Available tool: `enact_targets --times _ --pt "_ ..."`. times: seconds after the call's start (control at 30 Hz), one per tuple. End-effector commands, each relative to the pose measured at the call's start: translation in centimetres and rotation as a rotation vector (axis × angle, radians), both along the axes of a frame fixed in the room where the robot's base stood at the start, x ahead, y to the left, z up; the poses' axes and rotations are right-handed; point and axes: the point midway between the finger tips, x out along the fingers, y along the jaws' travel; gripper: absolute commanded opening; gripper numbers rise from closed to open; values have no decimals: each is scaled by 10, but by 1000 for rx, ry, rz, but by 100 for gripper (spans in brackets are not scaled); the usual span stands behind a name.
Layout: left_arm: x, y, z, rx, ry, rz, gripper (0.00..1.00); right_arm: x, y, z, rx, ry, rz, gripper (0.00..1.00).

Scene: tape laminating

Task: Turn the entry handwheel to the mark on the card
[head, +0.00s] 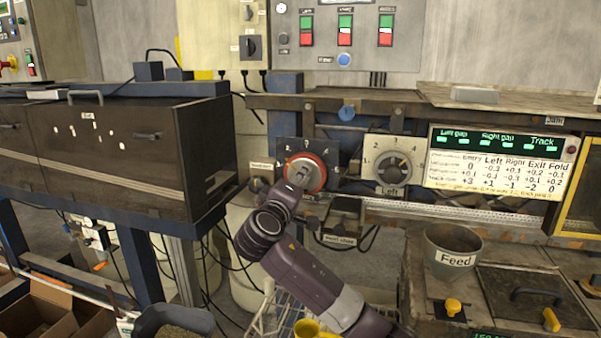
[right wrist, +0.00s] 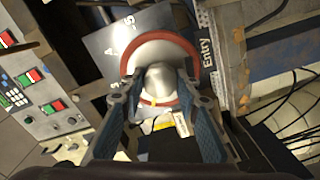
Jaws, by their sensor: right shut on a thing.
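The entry handwheel (head: 318,170) has a red rim and a pale face on a dark numbered plate (head: 291,149). In the right wrist view the handwheel (right wrist: 183,50) has a rounded silver hub (right wrist: 160,82) and an "Entry" label beside it. My right gripper (head: 299,176) is at the wheel, partly covering it. In the right wrist view the fingers of my right gripper (right wrist: 158,92) are closed on either side of the hub. The white card (head: 500,175) lists Entry, Left, Right, Exit and Fold columns; its small print is hard to read. My left gripper is not in view.
A "Left" dial (head: 392,162) is just right of the handwheel. A green-lit display (head: 497,141) is above the card. A "Feed" pot (head: 454,252) stands at lower right. A dark cabinet (head: 115,150) is on the left. Cables hang below the machine.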

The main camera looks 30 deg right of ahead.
Motion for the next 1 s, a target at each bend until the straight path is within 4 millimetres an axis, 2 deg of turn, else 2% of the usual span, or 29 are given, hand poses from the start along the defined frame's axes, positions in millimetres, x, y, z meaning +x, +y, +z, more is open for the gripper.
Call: enact_targets --times 0.03,0.4,1.0 --pt "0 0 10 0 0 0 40 1 1 3 -26 36 3 5" --pt "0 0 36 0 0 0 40 1 1 1 -195 233 4 5" --pt "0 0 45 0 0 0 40 1 2 -3 -268 317 4 5"
